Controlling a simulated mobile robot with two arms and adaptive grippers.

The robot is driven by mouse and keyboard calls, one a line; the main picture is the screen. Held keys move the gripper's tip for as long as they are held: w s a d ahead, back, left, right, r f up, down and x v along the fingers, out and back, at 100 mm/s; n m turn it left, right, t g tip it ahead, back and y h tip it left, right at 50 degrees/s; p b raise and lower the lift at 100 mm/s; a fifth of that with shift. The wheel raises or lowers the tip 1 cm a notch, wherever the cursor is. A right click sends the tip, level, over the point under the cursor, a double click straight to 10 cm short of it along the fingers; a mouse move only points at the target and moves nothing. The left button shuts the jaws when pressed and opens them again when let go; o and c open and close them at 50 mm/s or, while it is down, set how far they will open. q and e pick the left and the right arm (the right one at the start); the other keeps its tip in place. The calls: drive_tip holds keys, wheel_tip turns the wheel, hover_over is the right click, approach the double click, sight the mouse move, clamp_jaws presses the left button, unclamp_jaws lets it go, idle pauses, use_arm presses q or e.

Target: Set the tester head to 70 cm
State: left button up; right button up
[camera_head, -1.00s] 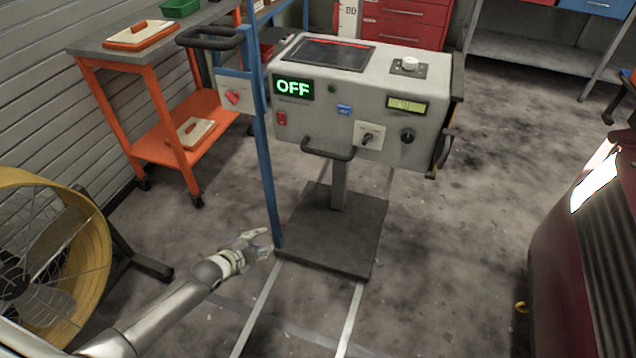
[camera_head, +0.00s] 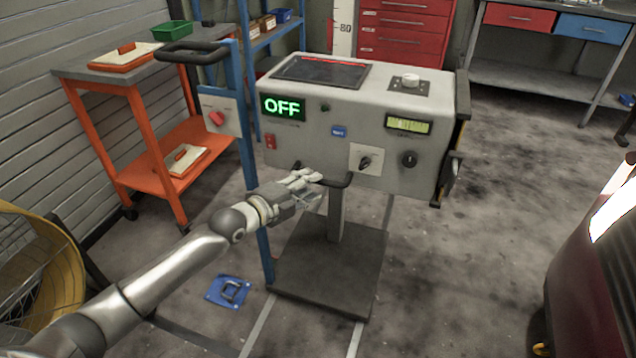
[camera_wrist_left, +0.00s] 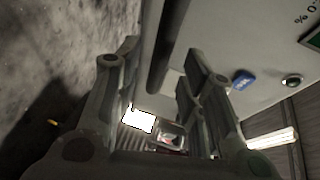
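The tester head (camera_head: 350,115) is a grey box with an "OFF" display, standing on a post above a dark floor plate (camera_head: 330,270). A height scale (camera_head: 343,25) reading "80" stands behind the head. My left gripper (camera_head: 308,186) is at the left part of the handle. Its fingers are apart in the left wrist view (camera_wrist_left: 155,68), with the bar between or just beyond them; contact is unclear. My right gripper is out of view.
A blue post with a dark handle and red knob (camera_head: 216,118) stands left of the head. An orange cart (camera_head: 135,120) and yellow fan (camera_head: 40,265) are at the left. A dark red vehicle (camera_head: 600,270) is at the right. A blue floor plate (camera_head: 228,291) lies below my arm.

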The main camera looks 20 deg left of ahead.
sight(318, 183)
use_arm(q)
drive_tip(key=shift+x, duration=2.05)
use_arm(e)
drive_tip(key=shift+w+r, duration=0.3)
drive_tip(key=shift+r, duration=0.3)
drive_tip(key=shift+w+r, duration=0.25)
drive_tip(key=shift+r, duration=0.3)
use_arm(q)
clamp_jaws()
drive_tip(key=shift+f, duration=0.1)
